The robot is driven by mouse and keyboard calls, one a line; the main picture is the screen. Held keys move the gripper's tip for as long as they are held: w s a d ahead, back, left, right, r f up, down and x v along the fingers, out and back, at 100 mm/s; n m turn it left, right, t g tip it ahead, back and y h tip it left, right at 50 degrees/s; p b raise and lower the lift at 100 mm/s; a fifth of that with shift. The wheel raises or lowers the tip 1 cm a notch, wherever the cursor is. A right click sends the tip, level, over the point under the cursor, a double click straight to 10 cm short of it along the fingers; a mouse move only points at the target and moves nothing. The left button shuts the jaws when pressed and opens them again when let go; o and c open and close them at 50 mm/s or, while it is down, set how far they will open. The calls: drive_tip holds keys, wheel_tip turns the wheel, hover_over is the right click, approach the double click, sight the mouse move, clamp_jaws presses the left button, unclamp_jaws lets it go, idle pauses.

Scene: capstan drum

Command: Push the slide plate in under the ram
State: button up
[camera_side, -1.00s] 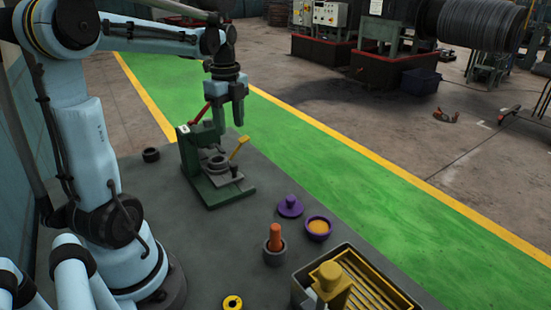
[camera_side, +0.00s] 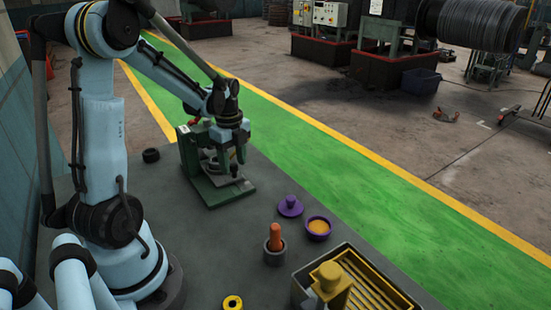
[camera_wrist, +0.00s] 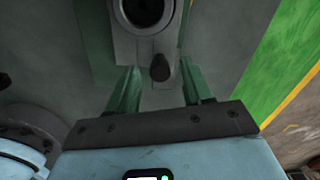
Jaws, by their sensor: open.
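The green press (camera_side: 190,152) stands on the grey table with its green base plate (camera_side: 226,196) toward the camera. The grey slide plate (camera_wrist: 135,45) bears a round ring (camera_wrist: 146,12) and has a dark upright knob (camera_wrist: 160,68) at its near end; the knob also shows in the side view (camera_side: 234,170). My gripper (camera_side: 233,160) points down over the front of the press. Its two green fingers (camera_wrist: 159,66) are apart, one on each side of the knob, with visible gaps. The ram is hidden behind my wrist in the side view.
A black ring (camera_side: 151,155) lies left of the press. A purple lid (camera_side: 290,206), a purple bowl (camera_side: 318,229), an orange-handled pestle in a cup (camera_side: 275,240) and a yellow-slatted tray (camera_side: 372,285) stand nearer the camera. A yellow ring (camera_side: 232,302) lies at the front.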

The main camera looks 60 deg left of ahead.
clamp_jaws()
idle(0.3)
drive_tip(key=shift+a, duration=2.45)
unclamp_jaws()
drive_tip(key=shift+d, duration=0.1)
wheel_tip(320, 180, up, 12)
